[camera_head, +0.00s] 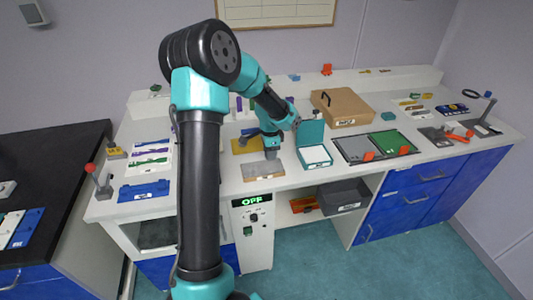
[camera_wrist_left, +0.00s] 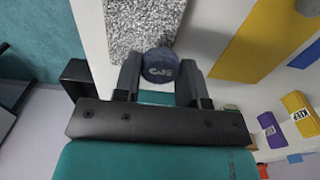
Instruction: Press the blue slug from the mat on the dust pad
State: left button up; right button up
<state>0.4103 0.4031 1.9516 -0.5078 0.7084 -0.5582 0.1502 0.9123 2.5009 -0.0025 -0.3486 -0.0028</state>
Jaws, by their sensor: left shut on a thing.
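The blue slug (camera_wrist_left: 160,65), a dark round piece with white lettering on its face, is held between the two fingers of my left gripper (camera_wrist_left: 158,80). In the head view my left gripper (camera_head: 271,154) points down over the worktop, by the speckled grey dust pad (camera_head: 257,171). In the left wrist view the dust pad (camera_wrist_left: 140,22) lies just beyond the slug, which overlaps its edge; I cannot tell whether they touch. The yellow mat (camera_head: 245,146) lies behind the pad, and it also shows in the left wrist view (camera_wrist_left: 262,42). My right gripper is not in view.
An open teal case (camera_head: 311,132) stands right of the pad, with a cardboard box (camera_head: 342,107) behind it. Grey and green trays (camera_head: 392,143) lie further right. A control panel (camera_head: 252,205) reading OFF is below the front edge. A blue tray (camera_head: 144,190) lies left.

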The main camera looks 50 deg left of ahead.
pick_arm(q)
jog(key=w+d+r, duration=0.2)
jog(key=w+d, duration=0.2)
jog(key=w, duration=0.6)
notch_tip(320, 180, up, 2)
send_over(315, 154)
jog(key=shift+a+r, duration=0.1)
jog(key=shift+r, duration=0.05)
jog(key=shift+f, duration=0.2)
jog(key=shift+f, duration=2.85)
jog(key=shift+f, duration=0.6)
jog(key=shift+r, duration=0.1)
jog(key=shift+r, duration=3.5)
